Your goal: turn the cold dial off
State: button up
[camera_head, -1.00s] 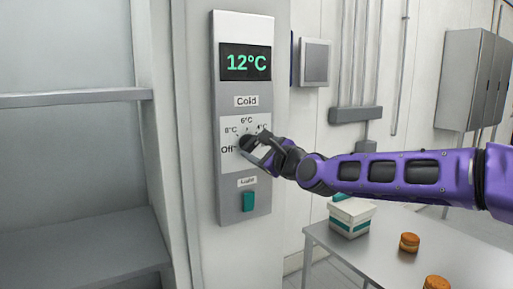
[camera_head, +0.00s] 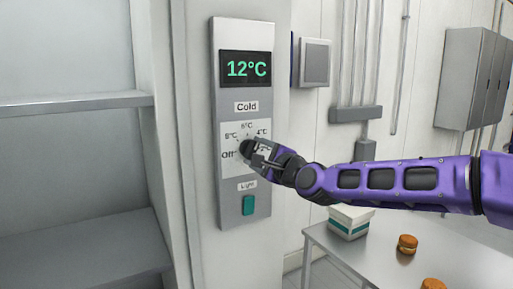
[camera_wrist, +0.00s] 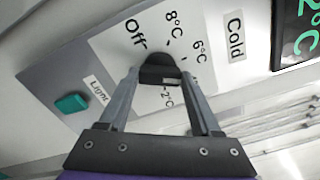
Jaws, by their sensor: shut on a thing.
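The cold dial (camera_head: 245,148) is a dark round knob on the white scale plate of a grey wall panel (camera_head: 229,200). My gripper (camera_head: 252,153) is shut on it from the right and hides part of it. In the wrist view the dial (camera_wrist: 160,70) sits between my fingertips, near the "Off" mark (camera_wrist: 135,34). Its pointer is hidden, so its exact setting cannot be told. Marks for 8°C, 6°C and 4°C run around it. The display (camera_head: 246,69) above reads 12°C in green.
A teal light switch (camera_head: 248,205) is just below the dial. Grey shelves (camera_head: 75,104) stand at the left. At the lower right a metal table (camera_head: 375,262) holds a white and teal box (camera_head: 349,222) and round brown-orange items (camera_head: 407,244).

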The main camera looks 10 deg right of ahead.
jog(key=n+p, duration=0.3)
jog(key=n, duration=0.3)
jog(key=shift+n, duration=0.3)
jog(key=n+p, duration=0.2)
jog(key=n, duration=0.4)
jog(key=n+p, duration=0.1)
jog(key=n, duration=0.5)
jog(key=shift+f+n, duration=0.1)
jog(key=shift+n, duration=0.3)
jog(key=n, duration=0.6)
jog(key=shift+d, duration=0.1)
jog(key=o, duration=1.4)
